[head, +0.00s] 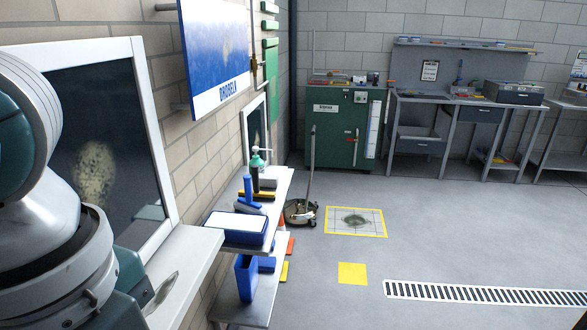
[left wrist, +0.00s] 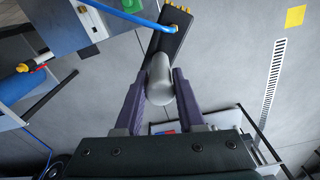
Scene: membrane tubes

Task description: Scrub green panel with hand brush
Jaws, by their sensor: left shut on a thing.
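My left gripper (left wrist: 160,88) is shut on the grey handle of a hand brush (left wrist: 166,42) in the left wrist view. Its dark block with yellow bristles points away from my gripper. In the head view my left arm fills the left side, but its gripper and the held brush do not show. A green cabinet (head: 340,120) stands at the back wall, and small green panels (head: 270,58) hang on the left wall. I cannot tell which one is the green panel of the task. My right gripper is in neither view.
A wall shelf (head: 283,182) on the left holds a blue tub (head: 235,232) and a spray bottle (head: 256,165). A framed dark window (head: 100,130) is beside my arm. A grey workbench (head: 420,97) stands at the back. The floor by the drain grate (head: 480,293) is clear.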

